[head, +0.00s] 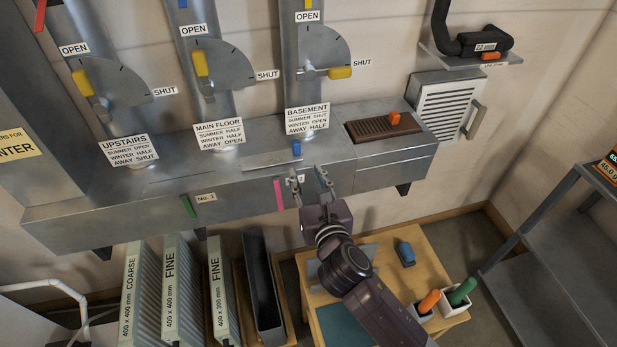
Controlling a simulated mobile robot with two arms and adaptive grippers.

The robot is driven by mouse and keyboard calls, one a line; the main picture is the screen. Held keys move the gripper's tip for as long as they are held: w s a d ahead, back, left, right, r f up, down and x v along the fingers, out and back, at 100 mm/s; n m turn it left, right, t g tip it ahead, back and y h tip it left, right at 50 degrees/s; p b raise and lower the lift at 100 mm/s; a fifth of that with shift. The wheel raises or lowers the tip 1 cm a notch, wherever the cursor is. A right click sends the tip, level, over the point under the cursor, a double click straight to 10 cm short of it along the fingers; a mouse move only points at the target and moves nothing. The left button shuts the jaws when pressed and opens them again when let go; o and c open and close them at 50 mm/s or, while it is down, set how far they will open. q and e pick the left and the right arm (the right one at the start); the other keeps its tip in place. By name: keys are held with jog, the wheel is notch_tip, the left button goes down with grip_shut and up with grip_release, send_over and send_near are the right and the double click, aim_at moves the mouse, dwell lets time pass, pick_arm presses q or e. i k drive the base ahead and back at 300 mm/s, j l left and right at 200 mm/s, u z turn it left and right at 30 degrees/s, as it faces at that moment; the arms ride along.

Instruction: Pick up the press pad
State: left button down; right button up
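No thing in view is labelled as the press pad. A small blue block (405,253) lies on the wooden table (436,264), right of my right arm; it may be the pad, but I cannot tell. A flat teal sheet (343,326) also lies on the table, partly hidden by my arm. My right gripper (310,181) has its two fingers apart with nothing seen between them. It is in front of the metal duct, near a small label and right of a pink strip (279,195). My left gripper is not in view.
The long metal duct (240,195) spans the wall behind my gripper. A brown ribbed plate (382,128) with an orange knob sits on it. Several upright filters (172,292) stand left of the table. Cups with orange and green handles (458,297) stand at its right; a metal shelf (548,247) is beyond.

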aim_at(404, 252)
jog(key=z, duration=1.05)
